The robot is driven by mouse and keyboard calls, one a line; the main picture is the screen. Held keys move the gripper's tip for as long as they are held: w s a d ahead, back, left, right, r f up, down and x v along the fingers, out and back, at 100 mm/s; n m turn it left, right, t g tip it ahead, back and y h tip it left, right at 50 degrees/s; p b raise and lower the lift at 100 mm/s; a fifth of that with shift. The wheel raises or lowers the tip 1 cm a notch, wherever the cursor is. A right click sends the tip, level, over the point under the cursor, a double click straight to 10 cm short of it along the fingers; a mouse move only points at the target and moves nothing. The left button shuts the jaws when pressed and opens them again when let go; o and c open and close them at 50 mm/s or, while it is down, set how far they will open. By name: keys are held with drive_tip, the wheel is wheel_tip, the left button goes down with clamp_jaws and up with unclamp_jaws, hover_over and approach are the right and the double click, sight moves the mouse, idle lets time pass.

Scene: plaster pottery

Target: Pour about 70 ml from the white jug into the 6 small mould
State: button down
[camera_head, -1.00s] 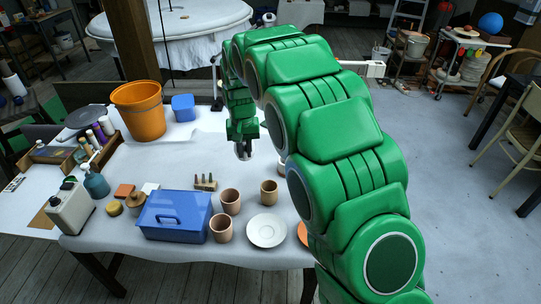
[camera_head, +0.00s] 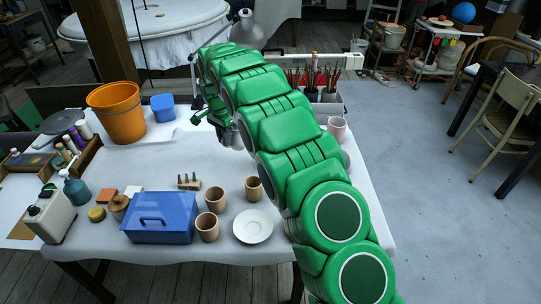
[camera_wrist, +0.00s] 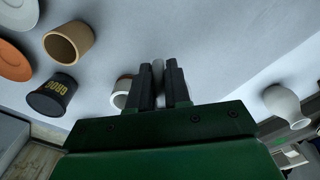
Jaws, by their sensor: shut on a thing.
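My gripper (camera_wrist: 165,84) is shut on a narrow pale piece (camera_wrist: 158,76) between its dark fingers. I take it for part of the white jug, but most of that is hidden by the gripper. In the head view a pale grey-white thing (camera_head: 229,138) shows beside my green arm, over the table. A white-rimmed round vessel with a brown inside (camera_wrist: 121,92) shows just left of the fingers in the wrist view. A pale vase-shaped vessel (camera_wrist: 283,105) stands apart at the right. I cannot tell which vessel is the small mould.
A black GROG cup (camera_wrist: 52,95), a tan cup (camera_wrist: 68,43) and an orange dish (camera_wrist: 12,62) are left in the wrist view. The table holds a blue toolbox (camera_head: 160,222), a white saucer (camera_head: 253,226), an orange bucket (camera_head: 117,112) and a pink cup (camera_head: 337,128).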

drive_tip(key=shift+w+a+f+m, duration=0.3)
drive_tip(key=shift+w+f+m, duration=0.95)
drive_tip(key=shift+m, duration=0.9)
drive_tip(key=shift+w+a+f+m, duration=0.35)
drive_tip(key=shift+w+f+m, duration=0.85)
drive_tip(key=shift+m, duration=1)
drive_tip(key=shift+w+a+f+m, duration=0.3)
drive_tip(key=shift+w+f+m, duration=0.95)
drive_tip(key=shift+m, duration=0.9)
drive_tip(key=shift+r, duration=0.25)
